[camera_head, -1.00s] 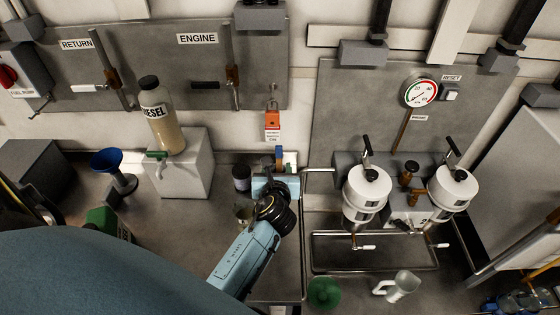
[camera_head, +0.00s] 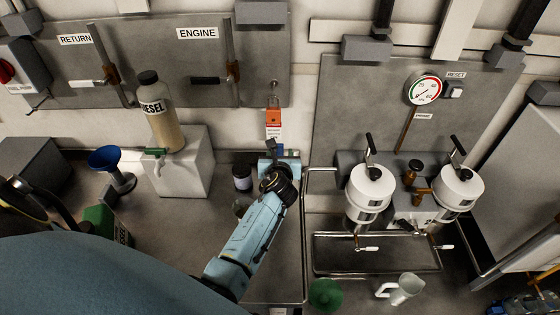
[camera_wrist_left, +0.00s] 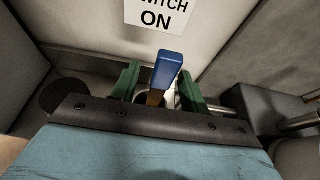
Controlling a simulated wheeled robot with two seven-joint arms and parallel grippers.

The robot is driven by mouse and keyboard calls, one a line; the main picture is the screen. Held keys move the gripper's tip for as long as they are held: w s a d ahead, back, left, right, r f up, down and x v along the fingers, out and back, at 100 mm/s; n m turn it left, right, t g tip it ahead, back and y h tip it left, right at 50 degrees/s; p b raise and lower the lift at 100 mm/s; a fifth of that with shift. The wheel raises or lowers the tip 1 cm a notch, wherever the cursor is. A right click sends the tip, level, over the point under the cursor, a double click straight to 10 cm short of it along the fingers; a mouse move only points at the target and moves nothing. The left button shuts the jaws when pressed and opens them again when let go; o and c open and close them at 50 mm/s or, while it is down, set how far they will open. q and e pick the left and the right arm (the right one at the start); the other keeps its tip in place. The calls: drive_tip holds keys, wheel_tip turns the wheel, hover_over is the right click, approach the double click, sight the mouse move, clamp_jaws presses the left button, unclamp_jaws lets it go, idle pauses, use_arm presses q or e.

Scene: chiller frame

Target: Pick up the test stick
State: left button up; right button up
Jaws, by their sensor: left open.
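The test stick appears to be the stick with a blue block end (camera_wrist_left: 167,68) and a brown shaft in the left wrist view. It stands up between the green fingers of my left gripper (camera_wrist_left: 158,84), which are open with a gap around it. The lower end of the stick is hidden behind the dark edge of the gripper body. In the head view my left gripper (camera_head: 279,158) is at the back of the bench below the red padlock, and the stick cannot be made out clearly there. My right gripper is not in view.
A dark jar (camera_head: 242,178) stands just left of my left gripper. A diesel bottle (camera_head: 162,115) stands on a grey block, with a blue funnel (camera_head: 105,160) further left. White filter housings (camera_head: 370,190) and a metal rail are to the right.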

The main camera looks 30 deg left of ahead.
use_arm(q)
clamp_jaws()
drive_tip(key=shift+r, duration=0.15)
